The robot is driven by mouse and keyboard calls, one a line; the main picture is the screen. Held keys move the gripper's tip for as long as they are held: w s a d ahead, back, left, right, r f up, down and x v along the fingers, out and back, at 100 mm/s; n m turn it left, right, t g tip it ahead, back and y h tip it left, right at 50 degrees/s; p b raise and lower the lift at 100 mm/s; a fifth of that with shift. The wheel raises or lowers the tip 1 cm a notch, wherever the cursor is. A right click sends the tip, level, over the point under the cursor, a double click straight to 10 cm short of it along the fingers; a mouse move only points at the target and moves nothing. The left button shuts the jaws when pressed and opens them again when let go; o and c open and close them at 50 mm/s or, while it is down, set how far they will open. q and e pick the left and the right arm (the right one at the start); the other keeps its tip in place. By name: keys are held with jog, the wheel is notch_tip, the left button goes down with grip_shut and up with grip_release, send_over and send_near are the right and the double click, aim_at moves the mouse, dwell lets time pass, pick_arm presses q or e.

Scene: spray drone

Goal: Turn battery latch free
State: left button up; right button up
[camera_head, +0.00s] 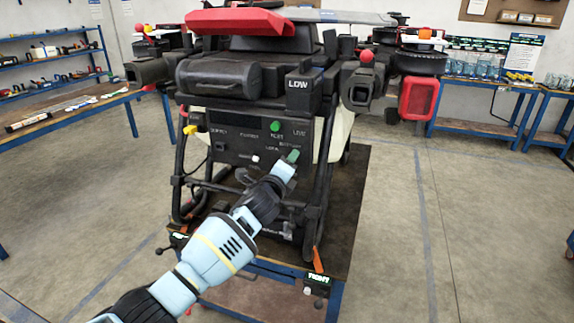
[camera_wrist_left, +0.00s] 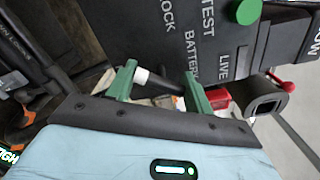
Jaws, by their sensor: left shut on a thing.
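The spray drone (camera_head: 250,75) stands on a low table, its dark control panel (camera_head: 225,146) facing me. The panel carries labels, among them TEST, LOCK, BATTERY and LIVE. My left gripper (camera_head: 291,157) reaches up from below to the panel, near the BATTERY label. In the left wrist view its two green fingers (camera_wrist_left: 160,82) stand apart, shut on the dark battery latch (camera_wrist_left: 165,83). A white round end (camera_wrist_left: 141,76) shows by the left finger. The fingers and hand hide part of the latch, so its exact angle is unclear. My right gripper is out of view.
A green button (camera_head: 275,126) sits on the panel above my left gripper. Black frame tubes (camera_head: 322,170) flank the panel. The blue-framed table (camera_head: 345,205) bears the drone. Shelves and benches line the walls, with open floor at right.

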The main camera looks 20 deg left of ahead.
pick_arm(q)
jog(key=n, duration=0.3)
jog(key=shift+n, duration=0.4)
jog(key=shift+n+p, duration=0.3)
jog(key=shift+n, duration=1.6)
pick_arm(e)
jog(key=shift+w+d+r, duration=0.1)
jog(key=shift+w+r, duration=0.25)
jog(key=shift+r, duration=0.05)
pick_arm(q)
jog(key=o, duration=0.9)
jog(key=shift+s, duration=0.1)
jog(key=s+p, duration=0.1)
jog(key=s, duration=0.6)
jog(key=shift+s, duration=0.3)
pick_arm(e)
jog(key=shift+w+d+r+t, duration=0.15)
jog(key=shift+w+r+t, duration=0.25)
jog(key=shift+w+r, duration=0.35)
